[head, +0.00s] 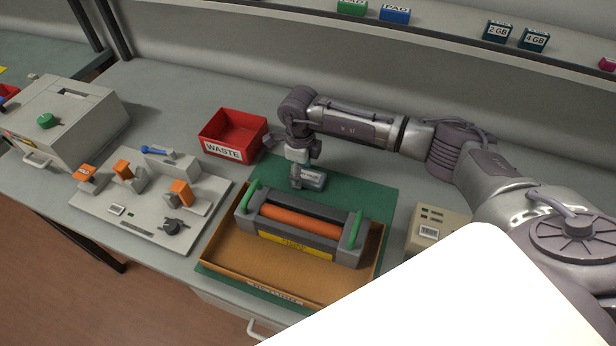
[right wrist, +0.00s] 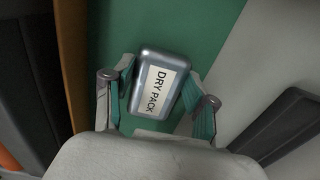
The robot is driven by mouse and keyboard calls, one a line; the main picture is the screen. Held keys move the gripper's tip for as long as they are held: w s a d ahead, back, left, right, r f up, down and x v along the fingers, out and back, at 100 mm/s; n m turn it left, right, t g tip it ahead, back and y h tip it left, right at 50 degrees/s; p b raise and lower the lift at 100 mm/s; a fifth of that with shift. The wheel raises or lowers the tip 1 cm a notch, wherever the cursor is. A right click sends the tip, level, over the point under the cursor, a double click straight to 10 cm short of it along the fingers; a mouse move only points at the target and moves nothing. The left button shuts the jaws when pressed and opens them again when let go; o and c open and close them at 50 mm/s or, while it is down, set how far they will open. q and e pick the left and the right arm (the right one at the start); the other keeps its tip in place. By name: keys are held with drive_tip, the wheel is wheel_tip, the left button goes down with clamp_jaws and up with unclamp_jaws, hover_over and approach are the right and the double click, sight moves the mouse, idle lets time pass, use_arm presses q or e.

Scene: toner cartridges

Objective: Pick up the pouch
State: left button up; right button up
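The pouch (head: 313,180) is a small silver-grey pack on the green mat, behind the orange-roller cartridge. In the right wrist view the pouch (right wrist: 155,84) shows a white label reading "DRY PACK" and lies tilted. My right gripper (head: 296,178) reaches down at the pouch from above. In the right wrist view my right gripper (right wrist: 160,72) has one teal-padded finger on each side of the pouch, with a strip of green mat visible beside the right finger. It looks open around the pouch. My left gripper is not in view.
A brown tray (head: 222,254) holds a grey cartridge (head: 300,224) with an orange roller and green ends, just in front of the pouch. A red WASTE bin (head: 226,150) stands to the left. A beige box (head: 432,226) is at the right. The green mat (head: 372,196) is bare around the pouch.

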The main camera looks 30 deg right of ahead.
drive_tip(key=shift+c, duration=1.3)
drive_tip(key=shift+r, duration=0.15)
